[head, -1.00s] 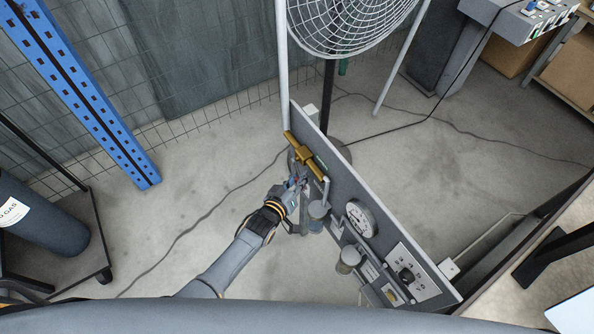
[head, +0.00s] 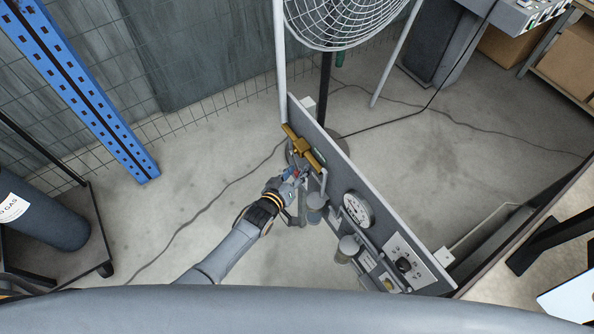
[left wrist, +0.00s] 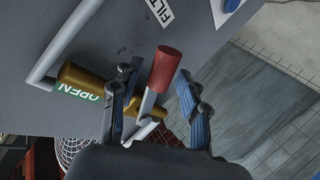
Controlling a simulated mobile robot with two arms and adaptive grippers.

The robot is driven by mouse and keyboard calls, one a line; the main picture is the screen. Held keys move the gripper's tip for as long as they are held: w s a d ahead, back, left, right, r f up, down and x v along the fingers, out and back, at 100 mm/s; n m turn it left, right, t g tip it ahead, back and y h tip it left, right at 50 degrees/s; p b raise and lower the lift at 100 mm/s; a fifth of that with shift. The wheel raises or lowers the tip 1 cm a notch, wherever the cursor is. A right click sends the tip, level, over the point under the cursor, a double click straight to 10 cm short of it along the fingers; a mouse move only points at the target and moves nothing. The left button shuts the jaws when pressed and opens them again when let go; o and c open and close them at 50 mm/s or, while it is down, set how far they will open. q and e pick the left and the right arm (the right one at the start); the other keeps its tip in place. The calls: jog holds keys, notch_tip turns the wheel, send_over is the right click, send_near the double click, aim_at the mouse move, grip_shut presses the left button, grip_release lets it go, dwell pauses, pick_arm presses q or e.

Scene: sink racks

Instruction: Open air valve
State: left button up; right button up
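The air valve is a brass body (head: 302,147) on the grey panel's left end in the head view. In the left wrist view its brass pipe (left wrist: 80,77) bears a green OPEN label (left wrist: 77,91). The valve's lever has a red grip (left wrist: 165,68) and a pale metal shank (left wrist: 147,104). My left gripper (head: 297,174) is beside the valve. In the left wrist view its two blue-padded fingers (left wrist: 160,95) are apart, one on each side of the lever. My right gripper is not in view.
The grey panel (head: 335,160) also carries a gauge (head: 357,210), filter bowls and a switch plate (head: 405,258). A wire-guard fan (head: 345,20) stands behind it. A blue post (head: 85,90) and a gas cylinder (head: 40,212) are at the left.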

pick_arm(q)
jog(key=v, duration=1.2)
jog(key=shift+w+a+f+b, duration=0.15)
jog(key=shift+f+b, duration=0.15)
jog(key=c, duration=0.5)
jog(key=a+f+n+b, duration=0.1)
jog(key=n+b, duration=0.1)
jog(key=w+a+f+n+b, duration=0.1)
jog(key=f+n+b, duration=0.1)
jog(key=n+b, duration=0.1)
jog(key=a+f+n+b, duration=0.1)
jog(key=n+b, duration=0.1)
jog(key=n, duration=0.1)
jog(key=shift+w+f+y, duration=0.3)
jog(key=shift+y, duration=0.1)
grip_shut()
jog(key=w+d+f+n+h+b, duration=0.1)
jog(key=w+d+n+b, duration=0.4)
jog(key=n, duration=0.4)
jog(key=shift+w+d+n+h, duration=0.3)
jog(key=shift+w+d, duration=0.15)
jog(key=shift+w, duration=0.5)
